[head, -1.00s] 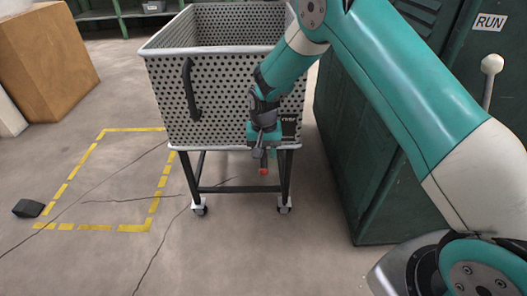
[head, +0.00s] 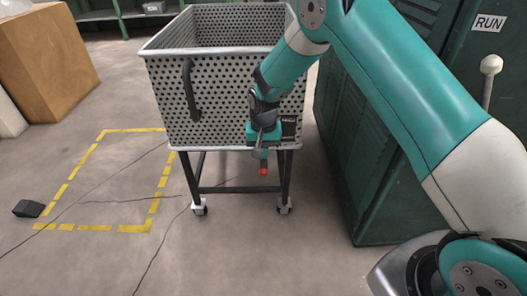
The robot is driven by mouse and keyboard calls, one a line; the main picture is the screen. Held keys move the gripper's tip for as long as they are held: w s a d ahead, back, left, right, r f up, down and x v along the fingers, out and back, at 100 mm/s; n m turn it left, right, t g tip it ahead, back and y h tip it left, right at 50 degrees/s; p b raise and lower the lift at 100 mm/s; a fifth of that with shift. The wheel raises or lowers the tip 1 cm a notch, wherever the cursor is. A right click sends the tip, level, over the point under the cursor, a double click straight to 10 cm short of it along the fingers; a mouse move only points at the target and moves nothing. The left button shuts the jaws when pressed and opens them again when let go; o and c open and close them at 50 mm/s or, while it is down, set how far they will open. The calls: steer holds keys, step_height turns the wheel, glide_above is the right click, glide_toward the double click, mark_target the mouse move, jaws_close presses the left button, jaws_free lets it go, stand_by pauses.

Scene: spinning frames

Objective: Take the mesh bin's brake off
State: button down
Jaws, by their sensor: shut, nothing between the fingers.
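The mesh bin (head: 218,100) is a grey perforated box on a dark leg frame with small casters, standing upright in the middle of the head view. A short piece with a red tip (head: 263,171) hangs below the bin's front lower rim, right of centre; it looks like the brake lever, but its upper part is hidden. My gripper (head: 262,155) is shut and empty, pointing down in front of the bin's lower right front, just above the red tip. I cannot tell whether it touches the lever.
A black handle (head: 190,90) is on the bin's front left. A green cabinet (head: 345,150) stands close on the right. A yellow floor outline (head: 95,228), a dark wedge (head: 28,208) and a cardboard box (head: 50,60) are left.

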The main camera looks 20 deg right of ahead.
steer(key=c, duration=1.8)
jaws_free()
steer(key=shift+s+d+f, duration=0.1)
steer(key=shift+f, duration=0.15)
steer(key=shift+c, duration=0.2)
steer(key=o, duration=0.9)
steer(key=shift+r, duration=0.1)
steer(key=shift+r, duration=0.1)
steer(key=shift+r, duration=0.3)
step_height(320, 180, up, 17)
steer(key=p, duration=0.4)
steer(key=shift+f, duration=0.2)
